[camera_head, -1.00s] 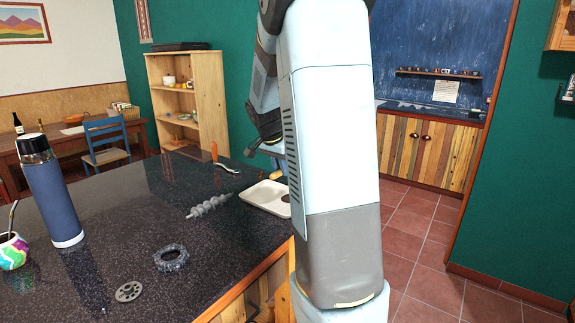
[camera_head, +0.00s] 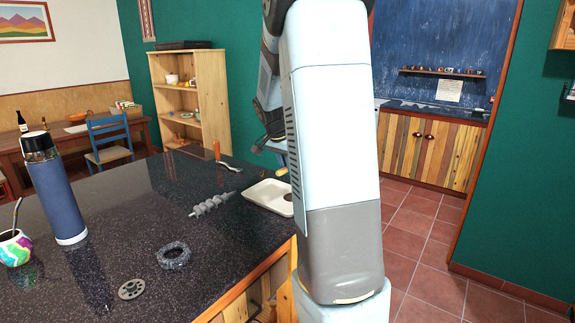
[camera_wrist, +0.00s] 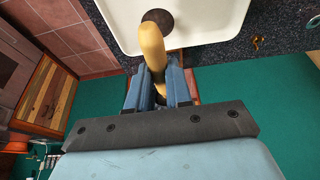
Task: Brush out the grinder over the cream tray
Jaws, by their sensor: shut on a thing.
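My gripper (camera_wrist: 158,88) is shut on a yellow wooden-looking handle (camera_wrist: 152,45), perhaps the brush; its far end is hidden. In the head view the tip of this handle (camera_head: 282,171) shows beside my arm, above the far end of the cream tray. The cream tray (camera_head: 262,204) lies at the counter's right edge, partly behind my arm; it also fills the top of the wrist view (camera_wrist: 222,20). A dark round thing (camera_wrist: 160,20) shows within the tray's outline, partly behind the handle. I cannot make out a grinder body.
Grey grinder-like parts lie on the dark counter: a screw (camera_head: 213,204), a ring (camera_head: 174,256) and a holed disc (camera_head: 131,289). An orange-handled metal piece (camera_head: 218,152) lies behind. A blue flask (camera_head: 57,195) and a colourful cup (camera_head: 14,249) stand left.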

